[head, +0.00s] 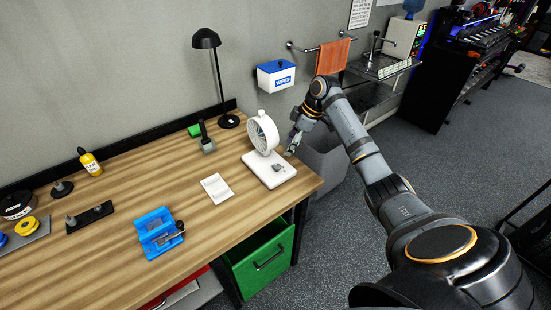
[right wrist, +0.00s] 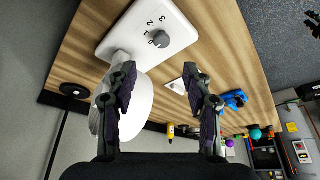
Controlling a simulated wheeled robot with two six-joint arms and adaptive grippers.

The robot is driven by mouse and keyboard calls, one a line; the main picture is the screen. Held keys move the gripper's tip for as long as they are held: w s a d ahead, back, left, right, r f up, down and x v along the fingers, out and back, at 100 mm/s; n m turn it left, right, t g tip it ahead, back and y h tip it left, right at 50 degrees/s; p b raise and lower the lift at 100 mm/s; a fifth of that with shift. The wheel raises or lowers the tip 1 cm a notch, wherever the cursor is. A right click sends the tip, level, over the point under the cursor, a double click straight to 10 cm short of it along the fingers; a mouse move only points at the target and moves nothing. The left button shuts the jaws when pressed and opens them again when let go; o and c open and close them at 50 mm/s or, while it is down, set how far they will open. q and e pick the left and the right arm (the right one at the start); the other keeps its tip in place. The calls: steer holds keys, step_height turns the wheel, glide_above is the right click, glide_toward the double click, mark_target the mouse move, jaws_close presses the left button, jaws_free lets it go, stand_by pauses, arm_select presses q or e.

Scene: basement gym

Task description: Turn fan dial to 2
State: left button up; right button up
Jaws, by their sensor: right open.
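A white desk fan (head: 263,133) stands on the right end of the wooden workbench, on a flat white base (head: 270,181). A small grey dial (head: 278,168) sits on the base. In the right wrist view the grey dial (right wrist: 159,39) shows clearly, with black numbers beside it on the white base (right wrist: 125,33). I cannot tell which number it points to. My right gripper (head: 291,151) is beside the fan, on its right. In the right wrist view my right gripper (right wrist: 159,80) is open and empty, with the dial beyond its fingertips, not touched. My left gripper is not in view.
A white paper (head: 217,188) lies left of the base, and a blue holder (head: 158,233) farther left. A black lamp (head: 207,39) and a green-and-grey tool (head: 206,140) stand behind. A wipes box (head: 276,76) hangs on the wall. The bench's right edge is close.

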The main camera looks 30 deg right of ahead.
steer(key=p, duration=0.1)
glide_above(277, 166)
steer(key=s+d, duration=0.2)
step_height(277, 166, down, 4)
steer(key=shift+s+f, duration=0.1)
steer(key=x, duration=0.4)
steer(key=shift+w+d+f+p, duration=0.1)
steer(key=shift+w+f+p, duration=0.15)
steer(key=shift+w+p, duration=0.15)
steer(key=shift+f, duration=0.35)
steer(key=shift+c, duration=0.4)
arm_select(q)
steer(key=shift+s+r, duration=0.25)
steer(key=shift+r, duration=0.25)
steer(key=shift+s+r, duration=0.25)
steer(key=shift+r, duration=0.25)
arm_select(e)
jaws_close()
